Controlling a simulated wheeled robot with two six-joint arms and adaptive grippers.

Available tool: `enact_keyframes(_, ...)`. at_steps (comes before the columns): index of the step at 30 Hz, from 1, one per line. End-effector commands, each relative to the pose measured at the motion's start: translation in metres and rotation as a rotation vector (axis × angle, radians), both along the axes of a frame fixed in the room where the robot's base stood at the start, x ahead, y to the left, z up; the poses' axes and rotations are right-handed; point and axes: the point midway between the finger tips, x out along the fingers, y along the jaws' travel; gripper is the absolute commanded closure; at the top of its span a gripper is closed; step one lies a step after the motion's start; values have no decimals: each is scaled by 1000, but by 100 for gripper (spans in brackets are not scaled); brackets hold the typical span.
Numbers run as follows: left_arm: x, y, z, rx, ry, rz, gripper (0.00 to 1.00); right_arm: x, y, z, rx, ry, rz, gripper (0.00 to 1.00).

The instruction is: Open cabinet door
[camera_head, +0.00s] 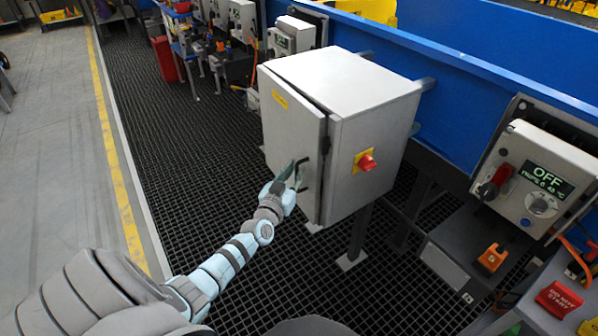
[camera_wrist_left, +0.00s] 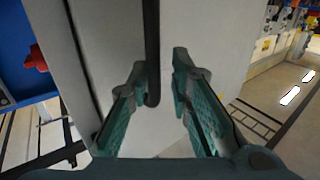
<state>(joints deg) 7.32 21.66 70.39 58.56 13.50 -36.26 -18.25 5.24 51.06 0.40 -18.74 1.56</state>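The cabinet (camera_head: 375,125) is a light grey box on legs, with a red and yellow rotary switch (camera_head: 366,161) on its side. Its door (camera_head: 288,125) faces left in the head view, with a dark narrow gap along the edge beside the body; it looks at most slightly ajar. The black door handle (camera_head: 303,172) is a vertical bar, and it also shows in the wrist view (camera_wrist_left: 152,45). My left gripper (camera_head: 291,170) is at the handle. In the wrist view its fingers (camera_wrist_left: 158,78) are apart, with the handle's lower end between them. My right gripper is not in view.
A blue conveyor frame (camera_head: 450,95) runs behind the cabinet. A control box with an OFF display (camera_head: 550,175) stands to the right, with a red DO NOT START block (camera_head: 558,299) below. Dark grating (camera_head: 185,150) left of the door is clear.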

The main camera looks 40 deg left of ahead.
Motion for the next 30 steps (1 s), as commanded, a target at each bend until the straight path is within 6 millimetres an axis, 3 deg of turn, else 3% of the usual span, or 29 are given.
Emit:
enact_keyframes(8, -6, -1, 1, 0, 2, -1, 82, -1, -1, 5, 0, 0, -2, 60)
enact_keyframes(30, -82, -17, 1, 0, 2, -1, 82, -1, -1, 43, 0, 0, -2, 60)
